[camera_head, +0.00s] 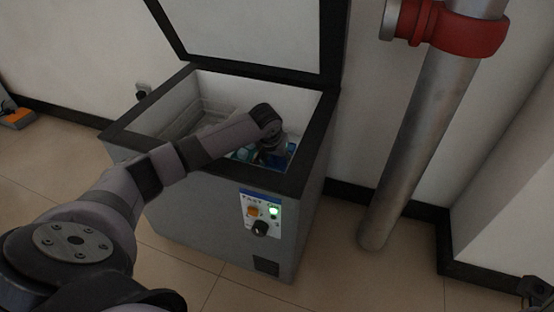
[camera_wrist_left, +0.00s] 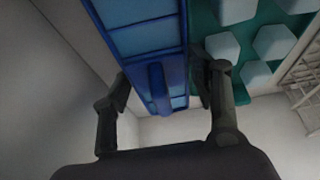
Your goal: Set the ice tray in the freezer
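The open chest freezer (camera_head: 215,200) stands against the wall, and my left arm reaches over its front edge. My left gripper (camera_head: 275,155) is down inside it, its fingers mostly hidden in the head view. In the left wrist view, the left gripper (camera_wrist_left: 161,88) has its fingers spread apart. A blue tray (camera_wrist_left: 140,38) with paler blue compartments lies beyond them, its narrow blue tab (camera_wrist_left: 158,88) between the fingers with gaps on both sides. Some blue also shows in the head view (camera_head: 290,149). A dark part at the lower right looks like my right gripper (camera_head: 534,291); its fingers are unclear.
Beside the blue tray is a teal surface (camera_wrist_left: 258,75) with pale blue cubes. A wire basket (camera_wrist_left: 303,78) is at the right. The freezer lid (camera_head: 250,35) stands raised. A grey pipe (camera_head: 415,150) with a red collar rises right of the freezer.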

